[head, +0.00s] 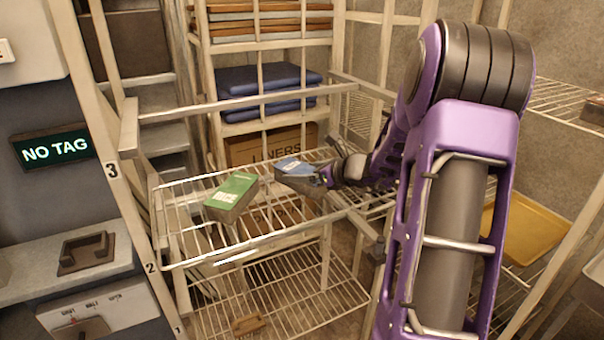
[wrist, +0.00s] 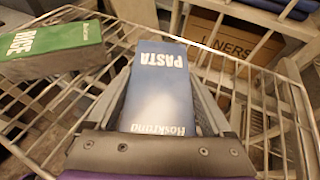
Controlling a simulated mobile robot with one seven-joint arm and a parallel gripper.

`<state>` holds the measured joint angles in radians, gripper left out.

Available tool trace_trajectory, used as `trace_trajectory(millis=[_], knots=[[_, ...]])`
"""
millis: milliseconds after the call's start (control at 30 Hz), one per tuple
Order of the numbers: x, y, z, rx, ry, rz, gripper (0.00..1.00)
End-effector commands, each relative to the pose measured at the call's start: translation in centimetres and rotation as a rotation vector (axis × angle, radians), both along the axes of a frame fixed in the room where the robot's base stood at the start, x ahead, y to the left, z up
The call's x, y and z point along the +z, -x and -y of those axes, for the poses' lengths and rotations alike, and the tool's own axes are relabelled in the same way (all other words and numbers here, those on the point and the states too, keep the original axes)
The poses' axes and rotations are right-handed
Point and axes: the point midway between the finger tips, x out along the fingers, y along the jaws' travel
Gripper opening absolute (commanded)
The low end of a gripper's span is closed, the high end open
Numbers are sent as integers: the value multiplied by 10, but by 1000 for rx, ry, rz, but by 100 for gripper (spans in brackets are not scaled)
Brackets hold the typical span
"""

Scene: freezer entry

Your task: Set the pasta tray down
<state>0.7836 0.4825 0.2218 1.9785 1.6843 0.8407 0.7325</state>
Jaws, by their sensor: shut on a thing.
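The pasta tray (wrist: 158,88) is a blue and white box with "PASTA" printed on it. In the wrist view it lies between the two fingers of my gripper (wrist: 165,95), which is shut on it. In the head view the pasta tray (head: 296,168) shows at the tip of my gripper (head: 322,176), over the upper wire shelf (head: 185,238) of the cart. I cannot tell whether its underside touches the wires. A green box (head: 232,192), lettered in the wrist view (wrist: 50,42), lies on the same shelf to the left, apart from the pasta tray.
A cardboard box marked "LINERS" (head: 270,147) and folded blue items (head: 262,80) sit on the rack behind. A rail (head: 245,107) crosses above the shelf's back. A small brown object (head: 247,325) lies on the lower wire shelf.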

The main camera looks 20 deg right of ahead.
Motion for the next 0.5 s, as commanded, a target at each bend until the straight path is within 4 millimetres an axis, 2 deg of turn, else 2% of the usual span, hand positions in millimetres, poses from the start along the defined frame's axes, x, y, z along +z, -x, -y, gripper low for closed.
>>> trace_trajectory(millis=[167, 200, 267, 500], knots=[[-3, 0, 0, 1, 0, 1, 5], [-3, 0, 0, 1, 0, 0, 88], [-3, 0, 0, 1, 0, 0, 99], [-2, 0, 0, 1, 0, 0, 100]])
